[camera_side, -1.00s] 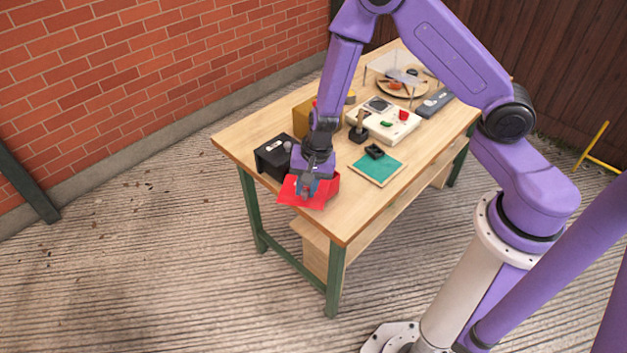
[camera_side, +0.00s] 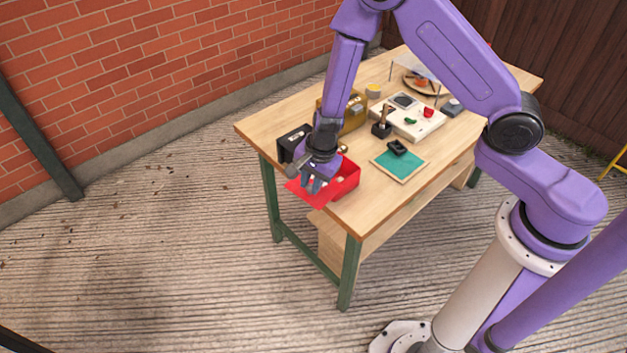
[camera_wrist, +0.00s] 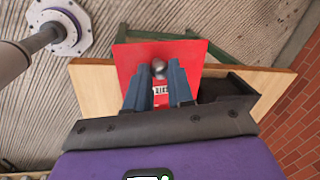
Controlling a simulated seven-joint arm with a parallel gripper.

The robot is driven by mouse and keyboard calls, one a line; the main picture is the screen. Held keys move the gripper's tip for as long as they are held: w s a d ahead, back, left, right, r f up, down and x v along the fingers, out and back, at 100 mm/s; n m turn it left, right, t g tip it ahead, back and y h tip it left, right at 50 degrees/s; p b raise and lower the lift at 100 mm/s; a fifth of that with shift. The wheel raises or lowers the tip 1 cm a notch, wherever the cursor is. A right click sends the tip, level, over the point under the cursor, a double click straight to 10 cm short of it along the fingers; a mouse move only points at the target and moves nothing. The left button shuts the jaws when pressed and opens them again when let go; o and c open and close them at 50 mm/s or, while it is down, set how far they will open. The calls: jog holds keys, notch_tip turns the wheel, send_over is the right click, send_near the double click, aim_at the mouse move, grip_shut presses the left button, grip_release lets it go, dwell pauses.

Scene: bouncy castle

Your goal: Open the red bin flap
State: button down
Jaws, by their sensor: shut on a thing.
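The red bin (camera_side: 349,180) stands at the table's near corner, with its inside partly visible and something pale in it. Its red flap (camera_side: 324,198) is tilted outward and down, reaching past the table edge. In the wrist view the flap (camera_wrist: 190,52) fills the upper middle, with a grey round knob (camera_wrist: 158,66) and a small white label (camera_wrist: 160,90). My gripper (camera_side: 314,189) is tilted over the flap. In the wrist view its fingertips (camera_wrist: 159,69) are on either side of the knob, shut on it. The fingers hide part of the flap.
A black box (camera_side: 291,142) stands close to the left of my gripper. An amber box (camera_side: 353,112) is behind. A green mat (camera_side: 401,170) with a small black item and a white panel (camera_side: 418,125) lie to the right. Open floor lies before the table.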

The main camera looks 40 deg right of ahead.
dwell(0.4)
jog(key=c, duration=1)
grip_release()
jog(key=shift+s+d, duration=0.1)
jog(key=shift+d, duration=0.05)
